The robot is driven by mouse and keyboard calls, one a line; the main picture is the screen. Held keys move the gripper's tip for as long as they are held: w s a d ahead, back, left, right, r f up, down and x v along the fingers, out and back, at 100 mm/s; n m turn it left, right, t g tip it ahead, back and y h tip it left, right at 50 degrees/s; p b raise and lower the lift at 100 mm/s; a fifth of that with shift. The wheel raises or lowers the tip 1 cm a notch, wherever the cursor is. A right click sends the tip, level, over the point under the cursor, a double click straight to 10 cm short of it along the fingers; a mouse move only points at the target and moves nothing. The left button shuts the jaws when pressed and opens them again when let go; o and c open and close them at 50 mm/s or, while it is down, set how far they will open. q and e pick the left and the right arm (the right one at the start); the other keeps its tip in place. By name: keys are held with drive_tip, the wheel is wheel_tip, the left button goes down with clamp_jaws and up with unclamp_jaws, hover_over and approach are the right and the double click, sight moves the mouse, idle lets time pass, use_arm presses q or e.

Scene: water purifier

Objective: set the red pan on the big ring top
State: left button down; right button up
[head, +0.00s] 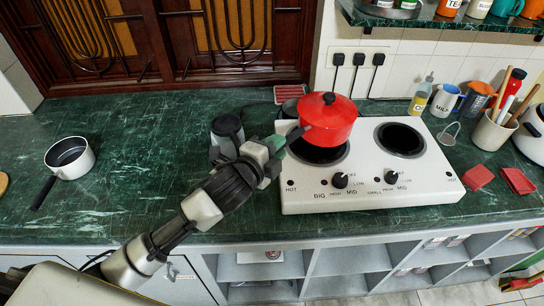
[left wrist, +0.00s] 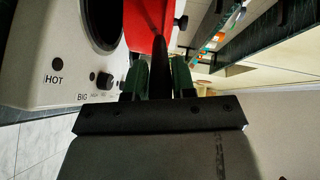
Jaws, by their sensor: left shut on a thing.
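The red pan (head: 327,120), with a lid and black knob, is over the back part of the big ring (head: 318,152) on the white hot plate (head: 374,190). The front of the dark ring shows below it; I cannot tell whether the pan touches the plate. My left gripper (head: 277,146) is shut on the pan's black handle, left of the pan. In the left wrist view the handle (left wrist: 156,58) runs between the fingers, with the red pan (left wrist: 148,17) at the top and the big ring (left wrist: 104,22) left of it. My right gripper is not in view.
The small ring (head: 400,138) is bare. A white saucepan (head: 70,157) stands at the left. A dark grey container (head: 228,128) stands close behind my left arm. Red blocks (head: 478,177) and a utensil cup (head: 490,132) are at the right. The counter's left middle is clear.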

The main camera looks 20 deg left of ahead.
use_arm(q)
drive_tip(key=shift+a+f, duration=0.25)
drive_tip(key=shift+a, duration=0.4)
wheel_tip(320, 180, down, 4)
drive_tip(key=shift+f, duration=0.1)
drive_tip(key=c, duration=0.9)
unclamp_jaws()
drive_tip(key=shift+s, duration=0.1)
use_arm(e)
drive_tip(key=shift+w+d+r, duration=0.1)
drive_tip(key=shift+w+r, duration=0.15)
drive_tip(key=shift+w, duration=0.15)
use_arm(q)
drive_tip(key=shift+b+v, duration=0.8)
drive_tip(key=shift+v, duration=5.2)
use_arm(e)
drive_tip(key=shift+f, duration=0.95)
